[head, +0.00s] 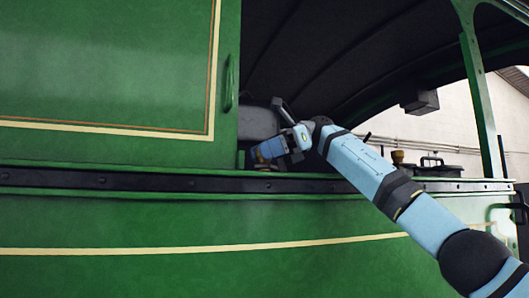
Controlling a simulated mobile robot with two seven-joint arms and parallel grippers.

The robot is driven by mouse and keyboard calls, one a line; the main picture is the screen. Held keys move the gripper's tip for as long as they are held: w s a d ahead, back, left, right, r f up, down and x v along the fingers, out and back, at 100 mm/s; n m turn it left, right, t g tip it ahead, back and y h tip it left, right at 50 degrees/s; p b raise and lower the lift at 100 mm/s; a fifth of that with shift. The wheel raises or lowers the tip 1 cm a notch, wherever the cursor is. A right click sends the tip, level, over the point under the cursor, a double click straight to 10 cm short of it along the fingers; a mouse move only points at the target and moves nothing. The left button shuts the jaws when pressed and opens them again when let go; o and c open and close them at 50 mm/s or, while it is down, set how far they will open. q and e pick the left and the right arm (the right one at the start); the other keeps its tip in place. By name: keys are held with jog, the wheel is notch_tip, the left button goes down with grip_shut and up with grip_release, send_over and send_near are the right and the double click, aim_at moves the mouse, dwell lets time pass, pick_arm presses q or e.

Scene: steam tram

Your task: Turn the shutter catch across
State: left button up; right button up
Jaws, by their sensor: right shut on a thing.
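The green shutter panel (110,70) with cream and orange lining fills the upper left. It ends at the dark cab opening. My right gripper (259,154) is at the lower left corner of that opening, just right of the panel's edge. Its jaws are shut on a small part, which I take to be the shutter catch. The jaws cover most of it, and only a little brass colour shows around them. I cannot tell which way the catch is turned. My left gripper is not in view.
A green upright handle (229,84) is on the panel's right edge, above my gripper. A dark riveted rail (120,181) runs below the opening, over the lined green side (150,230). A brass-topped fitting (398,157) stands behind my right arm. A green pillar (483,100) rises at right.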

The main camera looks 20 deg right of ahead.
jog(key=shift+n+g, duration=0.3)
jog(key=shift+g, duration=0.1)
jog(key=o, duration=0.9)
jog(key=shift+r, duration=0.1)
